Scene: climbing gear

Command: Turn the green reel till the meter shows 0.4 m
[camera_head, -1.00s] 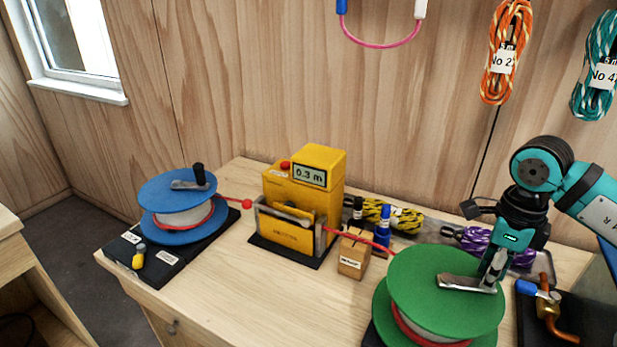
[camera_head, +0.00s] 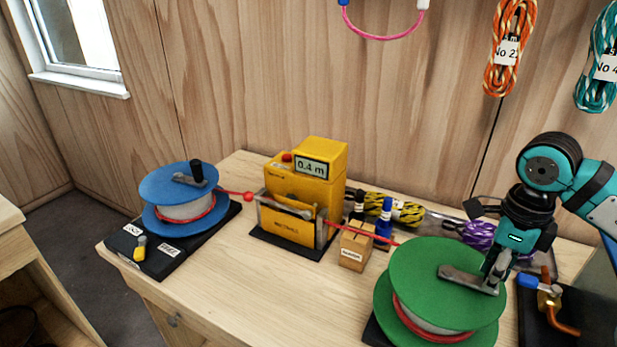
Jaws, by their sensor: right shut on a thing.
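The green reel (camera_head: 425,275) stands at the front right of the table, with red cord wound on its pale core. A grey crank arm (camera_head: 466,280) lies across its top. My right gripper (camera_head: 494,277) points down at the outer end of the crank and is shut on the crank handle, which the fingers hide. The yellow meter (camera_head: 320,150) stands at mid table, and its display (camera_head: 311,167) reads 0.4 m. Red cord runs from the meter to the green reel. My left gripper is not in view.
A blue reel (camera_head: 178,187) with a black-knobbed crank stands on a black base at the left. Rope bundles (camera_head: 392,208) lie behind. A copper-coloured piece (camera_head: 560,315) lies right of the green reel.

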